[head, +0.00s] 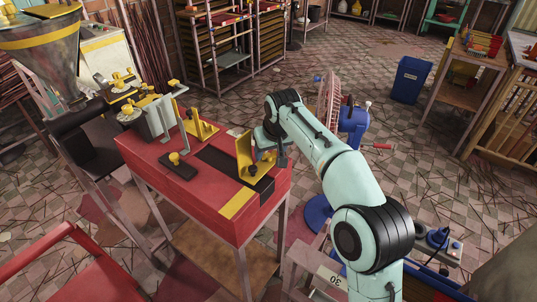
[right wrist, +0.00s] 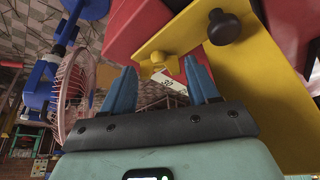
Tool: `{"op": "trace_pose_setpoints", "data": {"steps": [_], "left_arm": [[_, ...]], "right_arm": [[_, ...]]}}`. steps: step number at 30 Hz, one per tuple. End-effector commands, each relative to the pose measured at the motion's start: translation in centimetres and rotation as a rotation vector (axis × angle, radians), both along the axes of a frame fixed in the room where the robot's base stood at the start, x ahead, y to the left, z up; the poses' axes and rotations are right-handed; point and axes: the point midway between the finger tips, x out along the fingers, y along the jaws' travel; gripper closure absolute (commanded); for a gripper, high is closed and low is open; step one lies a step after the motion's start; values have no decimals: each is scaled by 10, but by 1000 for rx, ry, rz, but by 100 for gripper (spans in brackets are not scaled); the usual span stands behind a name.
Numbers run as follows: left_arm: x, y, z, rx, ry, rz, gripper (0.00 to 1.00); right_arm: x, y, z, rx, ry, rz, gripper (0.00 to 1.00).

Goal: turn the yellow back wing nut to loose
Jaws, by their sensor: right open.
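Several yellow wing nuts show in the head view: one (head: 174,157) on a black plate on the red bench, others (head: 128,109) on the grey extruder at the bench's left end. I cannot tell which is the back one. My right gripper (head: 268,139) is beside the upright yellow bracket (head: 244,155) at the bench's right end. In the right wrist view its blue fingers (right wrist: 161,80) are apart. A small yellow piece, perhaps a wing nut (right wrist: 158,62), shows beyond the gap between them, by the yellow bracket (right wrist: 265,80). My left gripper is out of view.
A black knob (right wrist: 224,27) sticks out from the yellow bracket close to the fingers. A blue fan with a pink guard (head: 330,100) stands right of the red bench (head: 205,210). A metal hopper (head: 45,50) is at the left.

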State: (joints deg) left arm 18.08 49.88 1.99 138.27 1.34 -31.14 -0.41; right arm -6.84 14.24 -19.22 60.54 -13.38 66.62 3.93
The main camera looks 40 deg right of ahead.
Motion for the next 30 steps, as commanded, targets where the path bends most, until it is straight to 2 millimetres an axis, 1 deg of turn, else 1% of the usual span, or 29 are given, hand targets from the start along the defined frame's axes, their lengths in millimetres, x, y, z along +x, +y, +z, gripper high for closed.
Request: {"op": "trace_pose_setpoints", "data": {"steps": [1,3,11,12,14,15,16,23,26,30], "left_arm": [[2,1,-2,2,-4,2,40],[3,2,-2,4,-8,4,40],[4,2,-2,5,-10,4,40],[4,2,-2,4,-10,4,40],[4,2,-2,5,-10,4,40],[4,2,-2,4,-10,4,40],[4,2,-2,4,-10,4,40],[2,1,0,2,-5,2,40],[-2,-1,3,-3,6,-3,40],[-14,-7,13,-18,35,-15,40]], "right_arm": [[2,-1,-4,-1,0,0,40],[3,-1,-6,-1,-1,0,40],[3,-1,-7,0,-1,0,40],[3,-1,-7,0,-1,0,44],[3,-1,-7,0,-1,0,63],[3,-1,-7,0,-1,0,76],[3,-1,-7,0,-1,0,82],[3,-1,-6,-1,-1,10,82],[2,-2,-5,0,0,32,82],[2,-3,-4,-1,0,94,82]]}}
